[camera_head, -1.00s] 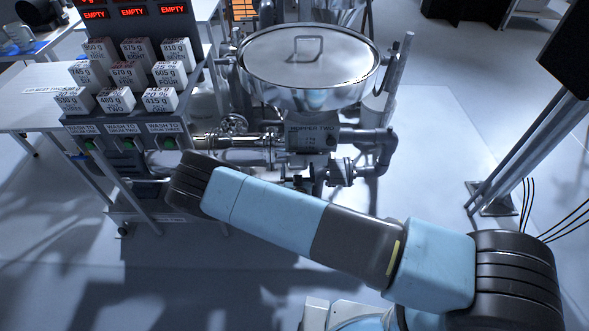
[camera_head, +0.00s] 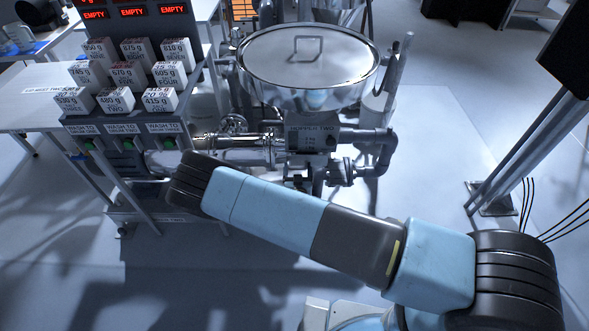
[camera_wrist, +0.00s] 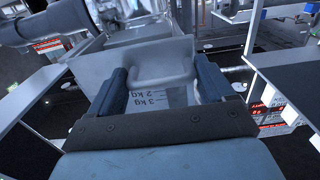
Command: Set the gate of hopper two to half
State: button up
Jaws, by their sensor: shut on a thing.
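Hopper two (camera_head: 310,98) is a round steel vessel with a lid and a lid handle, in the head view. Below it is a dark plate reading "HOPPER TWO" (camera_head: 312,140), among pipes and valves. In the wrist view my gripper (camera_wrist: 160,84) has its two dark blue fingers on either side of a grey metal handle-like part (camera_wrist: 150,62), and is shut on it. A pale scale (camera_wrist: 158,97) with "2 kg" and "3 kg" lines shows between the fingers. How far the gate stands open cannot be told. In the head view my gripper is hidden.
Left of the hopper, a rack holds several white weight-marked blocks (camera_head: 128,72) under red "EMPTY" displays (camera_head: 133,12). Green-lit switches labelled "WASH TO" (camera_head: 130,142) sit below. A pale table (camera_head: 35,98) stands at left.

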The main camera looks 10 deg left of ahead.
jog(key=shift+c, duration=0.6)
jog(key=v, duration=0.4)
jog(key=o, duration=1.4)
jog(key=v, duration=1.3)
jog(key=shift+s+d, duration=0.15)
jog(key=shift+s, duration=0.2)
